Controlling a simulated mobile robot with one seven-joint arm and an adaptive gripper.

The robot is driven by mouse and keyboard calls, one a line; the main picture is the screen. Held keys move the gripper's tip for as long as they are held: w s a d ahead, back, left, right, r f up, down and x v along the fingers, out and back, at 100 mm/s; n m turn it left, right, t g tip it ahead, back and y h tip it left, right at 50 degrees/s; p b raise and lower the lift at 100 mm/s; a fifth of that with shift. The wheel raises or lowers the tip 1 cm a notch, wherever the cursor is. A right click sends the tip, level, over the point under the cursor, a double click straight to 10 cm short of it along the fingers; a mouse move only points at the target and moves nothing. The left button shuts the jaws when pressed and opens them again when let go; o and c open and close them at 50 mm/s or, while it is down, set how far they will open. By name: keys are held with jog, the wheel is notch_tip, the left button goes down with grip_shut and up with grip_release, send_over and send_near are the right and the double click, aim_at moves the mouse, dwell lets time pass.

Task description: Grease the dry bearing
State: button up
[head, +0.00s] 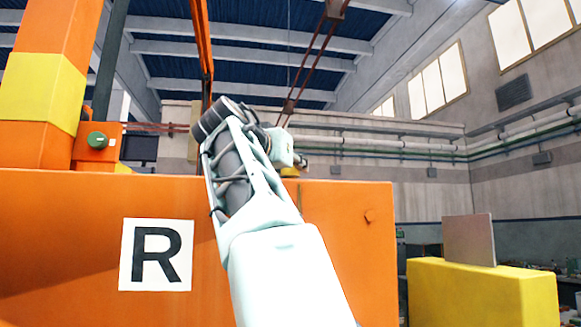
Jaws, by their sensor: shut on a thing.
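My pale arm rises from the bottom middle in the head view and bends over the top edge of a big orange housing (70,240). My gripper (302,160) shows only as a small dark part beyond the pale wrist, mostly hidden by it. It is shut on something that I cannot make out. A small yellow thing (289,172) shows just below the wrist; I cannot tell whether it is held. An orange block with a round green cap (97,140) sits on the housing at left. I cannot tell which part is the dry bearing.
A white plate marked R (156,255) is on the housing's front. An orange and yellow post (45,85) rises at left. A yellow block (480,293) with an upright grey panel (468,240) stands at lower right. Orange beams hang overhead. Space right of the arm above the housing looks clear.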

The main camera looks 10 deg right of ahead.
jog(key=o, duration=1.2)
jog(key=v, duration=1.2)
